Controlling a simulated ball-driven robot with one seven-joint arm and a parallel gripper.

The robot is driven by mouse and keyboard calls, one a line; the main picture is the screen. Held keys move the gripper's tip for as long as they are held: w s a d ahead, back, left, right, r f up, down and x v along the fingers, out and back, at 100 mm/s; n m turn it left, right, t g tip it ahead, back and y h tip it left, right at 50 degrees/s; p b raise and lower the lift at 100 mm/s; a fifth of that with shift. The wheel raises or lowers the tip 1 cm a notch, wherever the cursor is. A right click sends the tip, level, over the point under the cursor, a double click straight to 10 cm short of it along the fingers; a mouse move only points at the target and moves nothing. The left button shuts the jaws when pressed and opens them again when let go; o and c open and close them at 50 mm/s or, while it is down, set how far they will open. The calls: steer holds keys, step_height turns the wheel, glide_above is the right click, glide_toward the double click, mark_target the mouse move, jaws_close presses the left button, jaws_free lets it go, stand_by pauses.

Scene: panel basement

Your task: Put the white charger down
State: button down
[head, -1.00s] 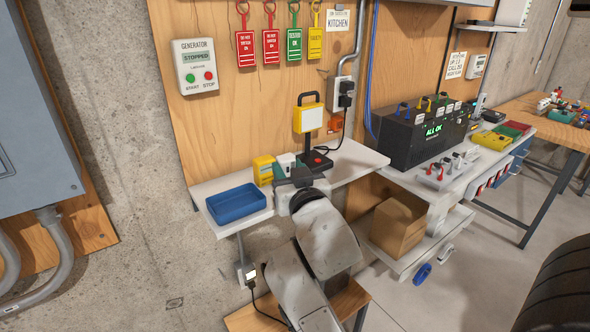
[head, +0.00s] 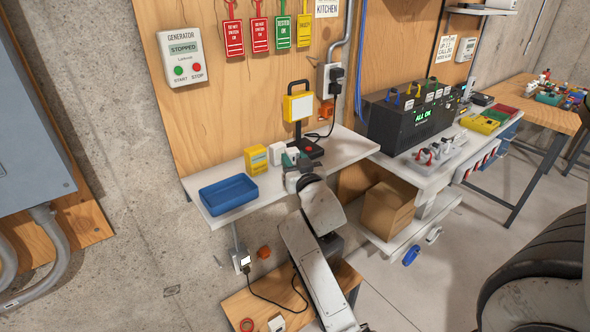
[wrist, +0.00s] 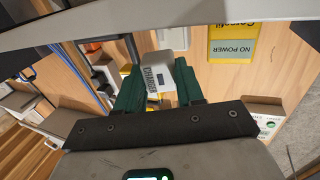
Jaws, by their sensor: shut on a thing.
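The white charger (wrist: 155,72), a small block with CHARGER printed on it, is between the dark green fingers of my gripper (wrist: 158,88) in the wrist view. My gripper is shut on it. In the head view my gripper (head: 297,162) is at the white wall shelf (head: 322,160), just in front of the lamp's base. Small white blocks show beside the fingers there; the held one is partly hidden. I cannot tell whether the charger touches the shelf.
A blue tray (head: 229,195) and a yellow box (head: 256,160) are left of my gripper on the shelf. A yellow work lamp (head: 298,107) stands behind it. The shelf's right part is clear. A black power unit (head: 415,122) stands farther right. A cardboard box (head: 387,209) sits lower down.

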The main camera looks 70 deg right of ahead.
steer(key=shift+d+f, duration=0.15)
steer(key=shift+f, duration=0.75)
steer(key=shift+d+f, duration=0.1)
steer(key=shift+f, duration=0.8)
steer(key=shift+f, duration=0.1)
steer(key=c, duration=0.6)
jaws_free()
steer(key=shift+b+v, duration=1.9)
steer(key=shift+v, duration=4.1)
